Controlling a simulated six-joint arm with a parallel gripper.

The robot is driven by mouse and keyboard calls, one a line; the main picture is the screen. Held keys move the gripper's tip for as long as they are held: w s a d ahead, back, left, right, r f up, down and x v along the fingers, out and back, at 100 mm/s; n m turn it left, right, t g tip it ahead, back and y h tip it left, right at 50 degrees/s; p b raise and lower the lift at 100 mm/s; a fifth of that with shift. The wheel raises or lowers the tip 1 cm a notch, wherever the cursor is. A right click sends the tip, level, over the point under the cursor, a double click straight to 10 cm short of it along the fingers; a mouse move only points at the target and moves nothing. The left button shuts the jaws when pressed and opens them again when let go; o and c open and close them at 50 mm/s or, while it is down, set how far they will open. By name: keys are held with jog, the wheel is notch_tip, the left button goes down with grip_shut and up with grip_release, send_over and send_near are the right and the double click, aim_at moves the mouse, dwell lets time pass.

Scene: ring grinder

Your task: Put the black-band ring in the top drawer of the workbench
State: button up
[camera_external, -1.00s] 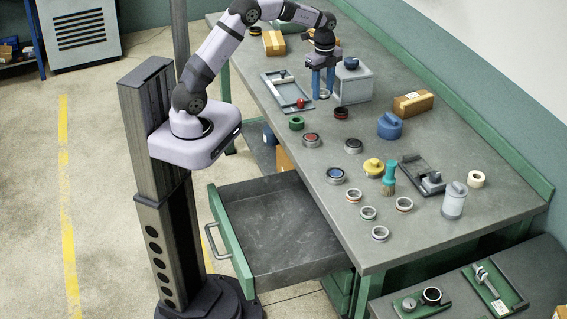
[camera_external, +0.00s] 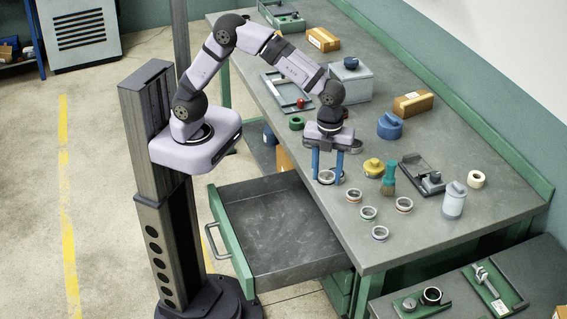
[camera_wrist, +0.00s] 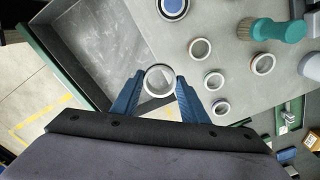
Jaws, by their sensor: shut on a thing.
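My gripper (camera_external: 328,180) is shut on a pale metal ring (camera_wrist: 159,79), held between its blue fingertips. The ring's band colour is hard to tell. In the external view it hangs above the bench near the edge by the drawer. The top drawer (camera_external: 265,242) of the workbench is pulled open, and its visible floor is bare. In the wrist view the drawer (camera_wrist: 75,55) lies to the left of my gripper (camera_wrist: 160,82). The workbench top (camera_external: 440,235) extends to the right of the drawer.
Several loose rings, including one (camera_external: 353,195) and another (camera_external: 404,204), lie on the bench to the right. A yellow-topped pot (camera_external: 373,167), a teal brush (camera_external: 389,177) and a grey canister (camera_external: 454,201) stand beyond. A blue-centred round tin (camera_wrist: 173,8) is near the gripper.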

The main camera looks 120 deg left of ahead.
jog(key=s+d+f+m, duration=0.2)
jog(key=s+d+f, duration=0.15)
jog(key=d, duration=0.45)
jog(key=n, duration=0.1)
send_over(270, 248)
jog(key=shift+f, duration=9.3)
jog(key=shift+f, duration=0.1)
jog(key=o, duration=1.1)
jog(key=shift+o, duration=0.2)
